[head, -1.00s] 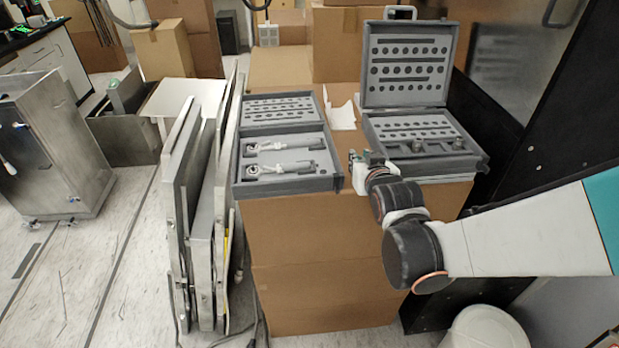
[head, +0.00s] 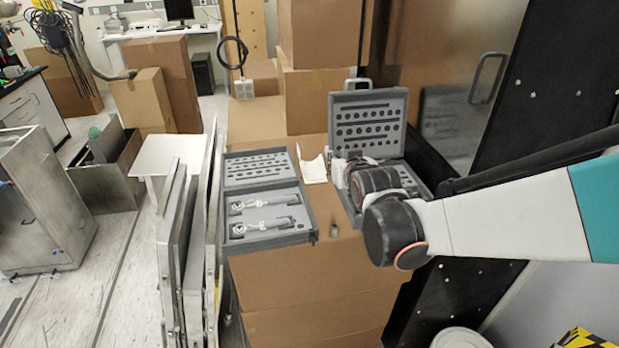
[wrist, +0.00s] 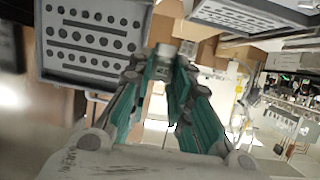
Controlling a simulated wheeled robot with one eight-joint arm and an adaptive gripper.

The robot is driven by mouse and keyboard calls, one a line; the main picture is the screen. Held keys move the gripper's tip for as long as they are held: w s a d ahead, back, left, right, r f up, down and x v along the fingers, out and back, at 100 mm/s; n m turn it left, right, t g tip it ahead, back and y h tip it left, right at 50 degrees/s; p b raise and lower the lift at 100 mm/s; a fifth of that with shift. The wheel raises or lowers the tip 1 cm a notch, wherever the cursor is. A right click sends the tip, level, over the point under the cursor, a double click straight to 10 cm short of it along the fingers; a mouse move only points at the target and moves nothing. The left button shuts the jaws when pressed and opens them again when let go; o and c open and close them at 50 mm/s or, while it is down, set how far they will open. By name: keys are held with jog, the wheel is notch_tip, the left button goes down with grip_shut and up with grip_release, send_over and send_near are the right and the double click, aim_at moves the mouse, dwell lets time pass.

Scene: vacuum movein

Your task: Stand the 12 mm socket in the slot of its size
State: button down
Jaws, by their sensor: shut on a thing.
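My gripper (head: 345,160) is at the open right-hand socket case (head: 345,208), over the left part of its tray. In the wrist view my gripper (wrist: 176,52) has its teal fingers close together, shut on a small grey piece that looks like a socket (wrist: 187,48). The fingers largely hide it, and I cannot read its size. The case's panel with rows of round slots (wrist: 95,42) is at upper left in the wrist view. My arm hides much of the tray in the head view, so I cannot tell which slot is the 12 mm one.
A small grey socket (head: 334,229) stands on the cardboard box (head: 310,275) in front of the cases. The left case (head: 308,236) lies open with two ratchet-like tools. White paper (head: 313,170) lies between the cases. Metal panels (head: 188,220) lean at left; a dark wall is at right.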

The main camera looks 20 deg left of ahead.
jog(key=s+d+f+m+h+b, duration=0.1)
jog(key=d+f+m+h+b, duration=0.2)
jog(key=d, duration=0.9)
jog(key=s+d+f+m+t+h+b, duration=0.1)
jog(key=d+f+m+h+b, duration=0.2)
jog(key=d, duration=0.9)
jog(key=s+d+f+m+h+b, duration=0.1)
jog(key=s+d+f+m+h, duration=0.25)
jog(key=d, duration=0.75)
jog(key=w+a+r+n+g+y+p, duration=0.1)
jog(key=w+a+r+n+y+p, duration=0.4)
jog(key=w+a+r+n+y, duration=0.9)
jog(key=a+f+m+h+b, duration=0.1)
jog(key=f, duration=0.5)
jog(key=a+f+m+h+b, duration=0.1)
jog(key=a+f+m+b, duration=0.1)
jog(key=f, duration=0.4)
jog(key=w+a+f+m+h+b, duration=0.1)
jog(key=f+h+b, duration=0.1)
jog(key=f, duration=0.4)
jog(key=shift+w+a, duration=0.1)
jog(key=shift+a, duration=0.2)
jog(key=shift+r, duration=0.1)
jog(key=shift+b, duration=0.3)
